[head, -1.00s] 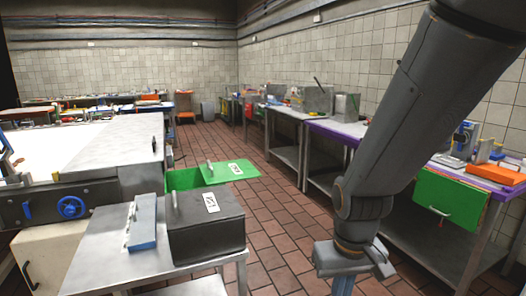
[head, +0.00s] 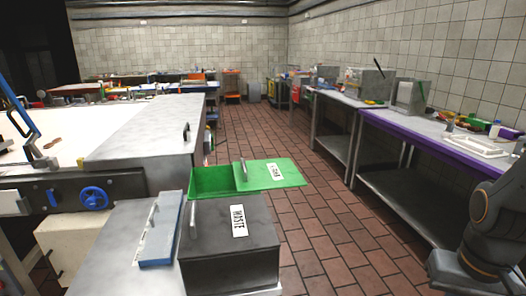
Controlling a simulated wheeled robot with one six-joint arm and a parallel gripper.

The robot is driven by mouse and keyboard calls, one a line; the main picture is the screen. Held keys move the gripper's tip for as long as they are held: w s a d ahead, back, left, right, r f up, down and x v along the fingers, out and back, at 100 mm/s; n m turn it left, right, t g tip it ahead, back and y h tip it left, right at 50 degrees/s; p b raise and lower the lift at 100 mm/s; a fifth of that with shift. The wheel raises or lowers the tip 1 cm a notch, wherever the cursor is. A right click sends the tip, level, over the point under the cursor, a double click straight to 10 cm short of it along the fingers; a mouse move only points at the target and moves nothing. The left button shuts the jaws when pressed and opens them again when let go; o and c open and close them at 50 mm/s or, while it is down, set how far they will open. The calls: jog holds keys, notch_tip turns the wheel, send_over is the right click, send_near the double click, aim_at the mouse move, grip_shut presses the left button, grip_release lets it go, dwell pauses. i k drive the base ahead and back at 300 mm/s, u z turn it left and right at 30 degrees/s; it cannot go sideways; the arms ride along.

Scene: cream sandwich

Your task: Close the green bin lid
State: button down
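The green bin (head: 208,183) stands behind the dark waste bin, left of the centre of the head view. Its green lid (head: 283,174) sticks out flat to the right, over the floor, with a white label and an upright metal handle (head: 244,168) near its left end. The bin's left part looks uncovered, so the lid appears open. The waste bin hides the lower part of the green bin. My arm (head: 487,232) is at the lower right, well apart from the lid. My gripper is not in view.
The dark bin labelled WASTE (head: 258,258) stands in front of the green bin on a metal table (head: 110,250), beside a blue-grey strip (head: 161,230). A worktable with a purple edge (head: 430,143) runs along the right. The tiled floor (head: 315,215) between is clear.

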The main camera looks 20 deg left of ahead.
aim_at(272, 173)
jog(key=u, duration=0.3)
jog(key=i, duration=0.6)
jog(key=u, duration=0.55)
